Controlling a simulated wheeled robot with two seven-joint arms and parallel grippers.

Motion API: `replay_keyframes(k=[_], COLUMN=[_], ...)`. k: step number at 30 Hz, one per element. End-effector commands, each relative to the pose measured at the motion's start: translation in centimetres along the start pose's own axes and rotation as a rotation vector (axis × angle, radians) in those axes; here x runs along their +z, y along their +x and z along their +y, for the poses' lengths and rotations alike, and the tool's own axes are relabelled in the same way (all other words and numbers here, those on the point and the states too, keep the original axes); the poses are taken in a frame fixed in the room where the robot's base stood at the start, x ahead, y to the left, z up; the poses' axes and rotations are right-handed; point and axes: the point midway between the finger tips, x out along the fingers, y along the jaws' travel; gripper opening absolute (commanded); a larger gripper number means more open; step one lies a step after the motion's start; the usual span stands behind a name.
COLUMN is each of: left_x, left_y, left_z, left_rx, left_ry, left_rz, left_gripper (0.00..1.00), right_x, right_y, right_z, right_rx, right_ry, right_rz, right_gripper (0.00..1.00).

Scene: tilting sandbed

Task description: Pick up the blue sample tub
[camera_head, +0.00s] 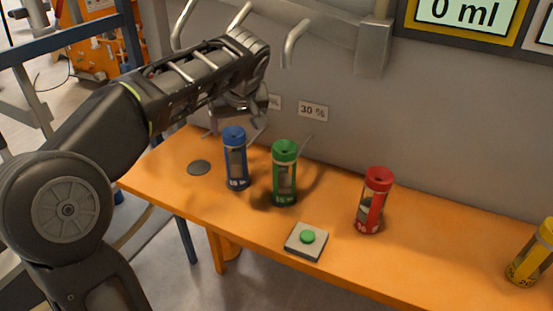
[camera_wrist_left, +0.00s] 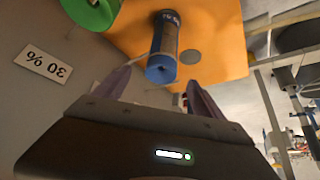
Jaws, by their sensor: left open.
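The blue sample tub (camera_head: 236,165) stands upright on the orange bench, a cylinder with a blue lid and a clear, dark-filled middle. My left gripper (camera_head: 236,130) is open and empty, by the wall side of the tub near its lid. In the left wrist view, the tub (camera_wrist_left: 163,48) lies beyond the gap between the open fingers (camera_wrist_left: 160,90), its blue lid toward me. I see no contact between fingers and tub. My right gripper is not in view.
A green tub (camera_head: 285,175) stands close right of the blue one. A red tub (camera_head: 373,200), a yellow tub (camera_head: 533,254) and a green button on a pale box (camera_head: 306,241) are farther right. A dark disc (camera_head: 199,168) lies left. A wall with nozzles rises behind the bench (camera_head: 440,250).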

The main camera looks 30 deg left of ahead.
Motion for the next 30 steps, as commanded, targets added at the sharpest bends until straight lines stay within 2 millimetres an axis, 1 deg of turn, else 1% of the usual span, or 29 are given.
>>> replay_keyframes(k=[4,13,21,30], left_x=[0.0,0.0,0.1,0.0], left_y=[0.0,0.1,2.4,2.6], left_z=[-0.3,-0.2,-0.3,-0.2], left_rx=[-0.009,-0.009,-0.01,-0.008], left_ry=[-0.037,-0.038,-0.038,-0.038], left_rz=[-0.001,-0.002,-0.003,-0.001], left_gripper=[0.8,0.8,0.8,0.8], right_x=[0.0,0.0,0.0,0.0], right_y=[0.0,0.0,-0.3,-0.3], right_z=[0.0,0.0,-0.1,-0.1], right_rx=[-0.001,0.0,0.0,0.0], right_ry=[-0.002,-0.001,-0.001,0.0], right_rz=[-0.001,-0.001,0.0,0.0], right_gripper=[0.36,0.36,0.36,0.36])
